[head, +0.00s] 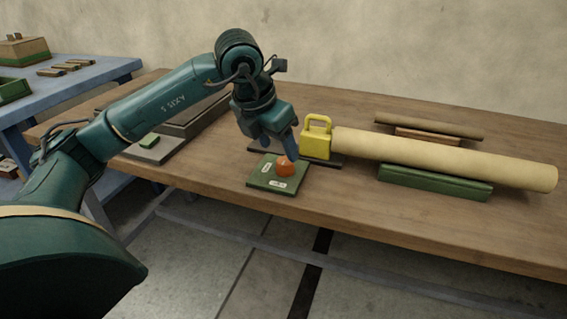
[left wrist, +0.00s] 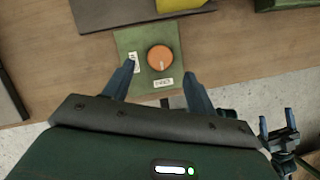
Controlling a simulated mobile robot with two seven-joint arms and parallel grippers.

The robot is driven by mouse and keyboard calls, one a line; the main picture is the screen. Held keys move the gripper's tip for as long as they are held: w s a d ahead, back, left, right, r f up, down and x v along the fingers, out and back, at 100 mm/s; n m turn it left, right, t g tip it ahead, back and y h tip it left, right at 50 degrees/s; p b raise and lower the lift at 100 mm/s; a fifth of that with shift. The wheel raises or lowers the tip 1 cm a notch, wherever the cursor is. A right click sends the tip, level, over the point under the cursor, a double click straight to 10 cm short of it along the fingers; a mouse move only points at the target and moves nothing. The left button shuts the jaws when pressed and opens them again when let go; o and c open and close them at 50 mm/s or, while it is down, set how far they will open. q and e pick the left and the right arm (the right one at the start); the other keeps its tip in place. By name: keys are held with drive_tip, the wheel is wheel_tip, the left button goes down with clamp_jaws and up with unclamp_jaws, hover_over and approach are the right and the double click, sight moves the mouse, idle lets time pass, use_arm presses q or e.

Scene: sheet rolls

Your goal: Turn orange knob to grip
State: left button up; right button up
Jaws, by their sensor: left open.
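The orange knob (head: 284,167) sits on a small green plate (head: 262,181) near the front edge of the wooden table. In the left wrist view the knob (left wrist: 160,58) is round, with a pale mark on its lower edge pointing towards the lower white label (left wrist: 164,83). A second white label (left wrist: 133,62) is at the plate's left. My left gripper (left wrist: 158,88) is open, its two blue-grey fingers apart on either side of the plate's near part.
A yellow clamp block with a handle (head: 317,140) stands at the left end of a long tan roll (head: 450,160). Green (head: 435,183) and brown supports lie beside the roll. A grey flat tray (head: 155,150) is left of the plate. The table front right is clear.

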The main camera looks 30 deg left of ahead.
sight(284, 161)
use_arm(q)
drive_tip(key=x, duration=0.5)
drive_tip(key=shift+b, duration=0.4)
use_arm(e)
drive_tip(key=shift+w+a+t+y, duration=0.15)
drive_tip(key=shift+t+y, duration=0.15)
use_arm(q)
drive_tip(key=c, duration=1)
